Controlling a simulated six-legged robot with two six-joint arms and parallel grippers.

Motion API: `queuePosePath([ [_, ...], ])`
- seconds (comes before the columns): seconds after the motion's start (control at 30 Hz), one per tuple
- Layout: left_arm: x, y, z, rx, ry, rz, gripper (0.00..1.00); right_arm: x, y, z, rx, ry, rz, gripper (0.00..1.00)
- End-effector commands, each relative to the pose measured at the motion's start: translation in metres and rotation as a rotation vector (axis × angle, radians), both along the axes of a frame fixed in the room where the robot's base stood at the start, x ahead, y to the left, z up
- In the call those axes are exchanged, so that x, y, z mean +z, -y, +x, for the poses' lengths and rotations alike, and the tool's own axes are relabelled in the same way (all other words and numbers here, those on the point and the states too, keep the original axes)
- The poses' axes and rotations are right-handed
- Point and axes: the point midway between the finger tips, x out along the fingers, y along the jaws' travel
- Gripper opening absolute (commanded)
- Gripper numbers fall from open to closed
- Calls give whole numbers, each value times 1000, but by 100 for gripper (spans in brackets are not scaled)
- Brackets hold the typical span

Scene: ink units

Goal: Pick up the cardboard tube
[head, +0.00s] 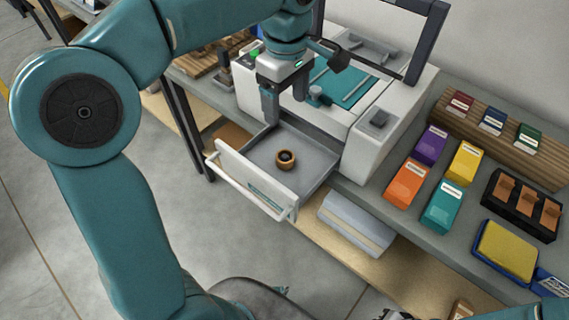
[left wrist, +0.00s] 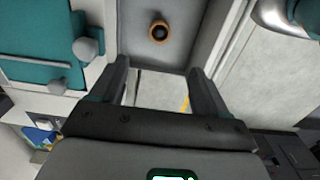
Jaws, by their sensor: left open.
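The cardboard tube (head: 286,166) is a short brown ring with a dark hollow centre. It stands on end on the grey floor of the open drawer (head: 250,178) of a white machine. My left gripper (head: 285,108) is open and empty, pointing down above the back part of the drawer, apart from the tube. In the left wrist view the tube (left wrist: 159,40) shows beyond the open fingertips (left wrist: 158,68), roughly centred between them. The tube is not hidden in either view. My right gripper is not in view.
The machine (head: 376,130) has a raised dark-framed lid and a teal bed. The drawer front (head: 258,183) with its white handle juts out over the floor. Coloured boxes (head: 404,183), a black tray (head: 521,204) and a yellow pad (head: 507,250) stand on the bench at right.

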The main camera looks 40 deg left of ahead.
Motion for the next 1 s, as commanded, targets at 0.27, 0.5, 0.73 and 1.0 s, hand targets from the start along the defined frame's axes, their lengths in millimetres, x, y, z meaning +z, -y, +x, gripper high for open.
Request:
queuePosePath([
  [0.27,-43,-1,-2,1,-4,0,75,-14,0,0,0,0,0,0],
  [0.5,-96,-2,0,2,-3,0,75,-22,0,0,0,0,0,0],
  [0.73,-118,-3,2,1,-1,0,75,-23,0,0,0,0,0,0],
  [1.0,-158,-6,2,1,-3,0,75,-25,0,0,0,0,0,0],
])
